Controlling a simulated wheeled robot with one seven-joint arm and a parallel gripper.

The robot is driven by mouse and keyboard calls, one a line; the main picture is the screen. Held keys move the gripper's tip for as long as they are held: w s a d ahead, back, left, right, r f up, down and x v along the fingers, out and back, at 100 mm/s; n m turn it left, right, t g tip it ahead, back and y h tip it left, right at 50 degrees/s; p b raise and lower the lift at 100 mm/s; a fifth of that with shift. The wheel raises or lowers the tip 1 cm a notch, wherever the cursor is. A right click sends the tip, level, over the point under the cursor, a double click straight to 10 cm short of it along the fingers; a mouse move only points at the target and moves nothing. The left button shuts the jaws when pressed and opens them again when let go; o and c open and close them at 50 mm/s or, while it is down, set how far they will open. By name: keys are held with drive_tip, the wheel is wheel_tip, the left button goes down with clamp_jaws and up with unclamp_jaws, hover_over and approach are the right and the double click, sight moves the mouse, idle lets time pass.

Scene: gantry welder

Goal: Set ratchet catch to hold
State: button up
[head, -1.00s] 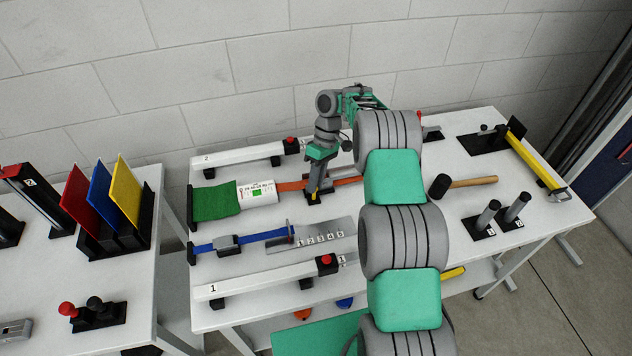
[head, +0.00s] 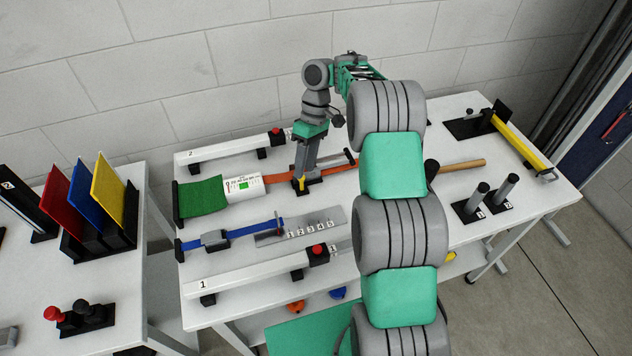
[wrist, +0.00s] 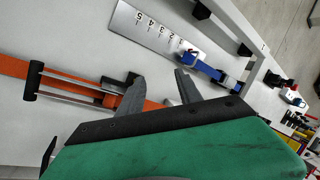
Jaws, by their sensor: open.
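In the wrist view, the ratchet's twin-bar handle (wrist: 72,86) ends in a black grip and lies along the strap. My gripper (head: 303,178) points down at the ratchet. In the wrist view, my gripper (wrist: 161,82) has its two fingers apart with nothing seen between them; the left finger is beside the ratchet's dark end. The catch cannot be told clearly, as the fingers partly hide it.
A white gauge box (head: 243,186) and green webbing (head: 200,203) lie left of the ratchet. A blue clamp (head: 230,237) and numbered plate (head: 325,226) lie in front. White rails (head: 230,150) run behind and in front. A mallet (head: 462,165) lies to the right.

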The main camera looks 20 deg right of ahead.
drive_tip(key=s+r+b, duration=0.3)
drive_tip(key=s+r, duration=0.3)
drive_tip(key=s, duration=0.5)
drive_tip(key=shift+r, duration=0.2)
drive_tip(key=shift+a, duration=0.1)
